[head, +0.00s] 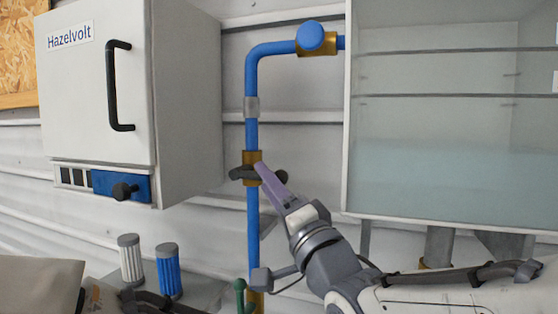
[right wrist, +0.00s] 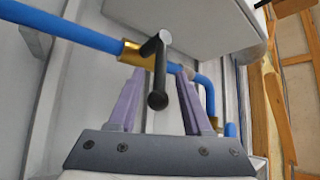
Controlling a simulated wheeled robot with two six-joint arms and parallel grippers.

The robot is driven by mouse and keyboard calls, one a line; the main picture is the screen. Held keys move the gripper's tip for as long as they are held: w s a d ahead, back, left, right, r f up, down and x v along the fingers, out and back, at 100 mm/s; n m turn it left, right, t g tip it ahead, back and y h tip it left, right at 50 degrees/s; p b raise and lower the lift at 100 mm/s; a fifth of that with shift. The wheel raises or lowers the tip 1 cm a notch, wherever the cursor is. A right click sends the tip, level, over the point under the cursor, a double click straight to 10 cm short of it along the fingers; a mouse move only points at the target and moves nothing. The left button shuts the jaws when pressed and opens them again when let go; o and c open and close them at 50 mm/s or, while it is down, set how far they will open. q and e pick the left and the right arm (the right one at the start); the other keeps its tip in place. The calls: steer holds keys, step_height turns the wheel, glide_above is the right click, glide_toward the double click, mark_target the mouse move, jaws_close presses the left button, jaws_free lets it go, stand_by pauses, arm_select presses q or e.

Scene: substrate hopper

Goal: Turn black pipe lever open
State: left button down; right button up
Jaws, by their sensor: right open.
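The black pipe lever (head: 279,177) sits on a brass valve (head: 251,158) on the upright blue pipe (head: 252,215) and lies roughly across the pipe. In the right wrist view the lever (right wrist: 159,82) stands out from the brass valve (right wrist: 131,54), its rounded end towards the camera. My right gripper (head: 259,167) is open at the valve, its purple fingers partly hiding the lever and valve. In the right wrist view one finger of my right gripper (right wrist: 158,73) is on each side of the lever, with gaps visible. My left gripper is not in view.
A white Hazelvolt cabinet (head: 95,90) with a black handle hangs left. A glass-fronted cabinet (head: 450,180) is on the right. A blue round handle (head: 310,36) is on the upper pipe. Two filter cartridges (head: 168,270) and a green lever (head: 240,290) are below.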

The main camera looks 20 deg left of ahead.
steer(key=shift+p+x, duration=0.55)
steer(key=shift+x, duration=0.75)
jaws_close()
stand_by(0.5)
